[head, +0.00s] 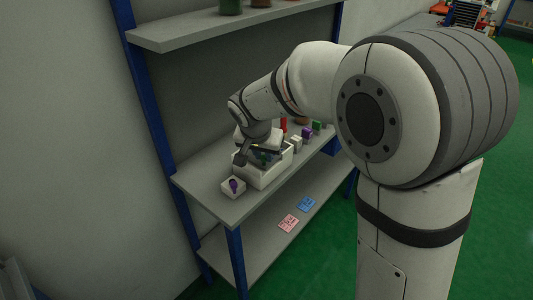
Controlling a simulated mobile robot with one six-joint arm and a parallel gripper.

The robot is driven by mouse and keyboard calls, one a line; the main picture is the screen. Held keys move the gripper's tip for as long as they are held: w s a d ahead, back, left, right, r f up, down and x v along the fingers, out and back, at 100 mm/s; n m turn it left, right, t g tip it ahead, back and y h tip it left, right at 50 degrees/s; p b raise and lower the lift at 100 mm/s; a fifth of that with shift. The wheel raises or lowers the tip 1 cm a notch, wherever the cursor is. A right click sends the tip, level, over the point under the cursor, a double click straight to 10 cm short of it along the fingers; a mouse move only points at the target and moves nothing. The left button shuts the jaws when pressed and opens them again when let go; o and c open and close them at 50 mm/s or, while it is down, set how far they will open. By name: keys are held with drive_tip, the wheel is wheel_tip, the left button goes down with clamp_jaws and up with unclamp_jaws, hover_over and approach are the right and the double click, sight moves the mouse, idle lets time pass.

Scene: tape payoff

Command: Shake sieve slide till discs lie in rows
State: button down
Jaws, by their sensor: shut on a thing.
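My gripper (258,157) reaches down at a white open box (277,175) on the shelf's middle board. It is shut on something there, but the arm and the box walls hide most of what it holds. Dark green and bluish bits show inside the box below the gripper, too small to tell whether they are discs. I cannot make out a sieve slide or any rows. A small white block (226,191) with a purple piece on top sits in front of the box, near the board's left end.
Several small items stand behind the box, among them a red one (284,125), a purple one (307,133) and a green one (317,126). Pink (289,223) and blue (306,205) cards lie on the lower board. A blue post (150,90) and upper board (200,27) frame the space.

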drive_tip(key=c, duration=1.3)
unclamp_jaws()
drive_tip(key=v, duration=0.7)
drive_tip(key=shift+r+p, duration=0.35)
drive_tip(key=shift+s, duration=0.1)
